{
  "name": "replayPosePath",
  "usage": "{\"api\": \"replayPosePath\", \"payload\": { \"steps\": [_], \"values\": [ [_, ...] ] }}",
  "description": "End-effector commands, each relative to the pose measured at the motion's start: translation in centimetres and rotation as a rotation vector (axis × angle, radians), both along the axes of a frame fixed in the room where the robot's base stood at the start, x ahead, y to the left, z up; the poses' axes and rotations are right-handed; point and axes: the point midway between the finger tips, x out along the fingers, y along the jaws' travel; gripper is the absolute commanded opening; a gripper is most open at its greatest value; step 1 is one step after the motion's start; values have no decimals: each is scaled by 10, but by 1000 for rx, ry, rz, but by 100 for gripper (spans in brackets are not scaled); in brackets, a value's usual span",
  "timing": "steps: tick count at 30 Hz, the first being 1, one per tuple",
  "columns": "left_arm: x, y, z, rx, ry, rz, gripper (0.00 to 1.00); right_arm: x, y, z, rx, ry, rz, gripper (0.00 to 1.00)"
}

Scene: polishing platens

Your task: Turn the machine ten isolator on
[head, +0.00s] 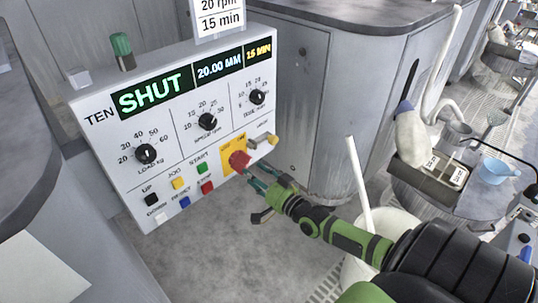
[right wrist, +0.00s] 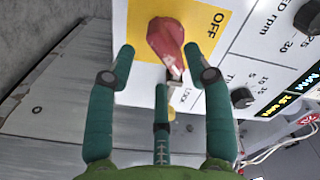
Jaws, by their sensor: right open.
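The machine TEN control panel (head: 180,125) stands at the left in the head view, its displays lit with SHUT, 20.00 MM and 15 MIN. The isolator is a red rotary handle (head: 239,160) on a yellow plate (head: 228,153) at the panel's lower right. In the right wrist view the red handle (right wrist: 166,42) lies between and beyond my fingertips, beside the word OFF on the yellow plate (right wrist: 208,22). My right gripper (head: 262,180) is open and empty, its green fingers just in front of the handle. I cannot tell whether any finger touches it. My left gripper is not in view.
Black dials (head: 208,121) and coloured push buttons (head: 202,168) sit left of the isolator. A grey cabinet (head: 305,110) stands behind the panel. A white bucket (head: 362,270) with a pale stick is by my right arm. A bench (head: 440,178) with a blue bowl (head: 497,170) is at right.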

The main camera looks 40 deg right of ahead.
Motion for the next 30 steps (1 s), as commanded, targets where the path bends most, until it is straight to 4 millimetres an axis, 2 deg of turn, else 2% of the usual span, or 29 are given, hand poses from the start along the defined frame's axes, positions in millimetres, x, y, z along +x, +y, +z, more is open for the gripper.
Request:
{"api": "replayPosePath", "payload": {
  "steps": [1, 6, 12, 30],
  "values": [
    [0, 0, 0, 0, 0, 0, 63, -12, -1, -2, 0, 4, 1, 52],
    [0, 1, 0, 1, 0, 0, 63, -40, -3, 0, -2, 2, 1, 52],
    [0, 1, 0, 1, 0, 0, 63, -59, -5, 0, -1, 0, 0, 52],
    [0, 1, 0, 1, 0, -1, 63, -62, -5, 1, -1, -1, 1, 52]
  ]
}}
